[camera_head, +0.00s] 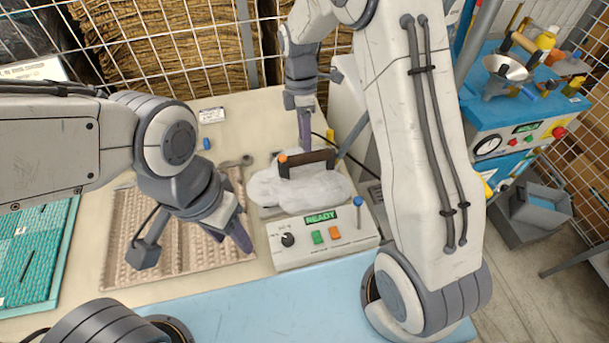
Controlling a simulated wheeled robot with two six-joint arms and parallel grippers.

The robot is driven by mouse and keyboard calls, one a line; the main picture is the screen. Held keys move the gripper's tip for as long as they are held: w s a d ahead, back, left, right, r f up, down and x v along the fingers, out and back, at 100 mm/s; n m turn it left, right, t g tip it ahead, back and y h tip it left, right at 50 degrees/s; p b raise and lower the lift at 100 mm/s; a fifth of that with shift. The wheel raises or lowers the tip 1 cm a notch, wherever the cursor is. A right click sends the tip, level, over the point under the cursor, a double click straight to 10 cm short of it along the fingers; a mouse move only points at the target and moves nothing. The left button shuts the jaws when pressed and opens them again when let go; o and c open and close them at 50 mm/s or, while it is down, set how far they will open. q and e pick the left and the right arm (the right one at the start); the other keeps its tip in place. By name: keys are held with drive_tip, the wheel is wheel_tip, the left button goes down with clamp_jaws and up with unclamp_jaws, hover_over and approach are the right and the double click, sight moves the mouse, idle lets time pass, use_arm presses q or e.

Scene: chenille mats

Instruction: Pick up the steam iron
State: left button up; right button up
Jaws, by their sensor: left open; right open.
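The steam iron shows as a dark brown handle (308,160) with an orange knob at its left end. A pale grey-white, cloud-like mass surrounds its lower part, so I cannot make out its soleplate. It sits on a cream control box (340,250) with a green READY display. My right gripper (305,142) is open and points down just behind the handle. Its fingers are seen nearly edge-on, and I cannot tell whether they touch the handle. My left gripper (229,236) is open and empty over the brown ribbed mat (175,245), left of the box.
A teal mat (35,245) lies at the far left. A blue surface (240,305) runs along the front. A blue-topped machine (515,110) with tools stands at right, beyond my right arm. A wire mesh (165,45) closes the back. A small blue cap (206,143) lies behind the mat.

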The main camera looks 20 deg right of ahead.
hover_over(306, 175)
drive_tip(key=f, duration=0.3)
drive_tip(key=w+f+p, duration=0.1)
drive_tip(key=f, duration=0.1)
drive_tip(key=shift+d+f, duration=0.2)
drive_tip(key=shift+f, duration=0.05)
drive_tip(key=f+p, duration=0.1)
drive_tip(key=f, duration=0.1)
drive_tip(key=s+f+p, duration=0.1)
drive_tip(key=f, duration=0.1)
drive_tip(key=shift+a+f, duration=0.15)
drive_tip(key=shift+f, duration=0.55)
clamp_jaws()
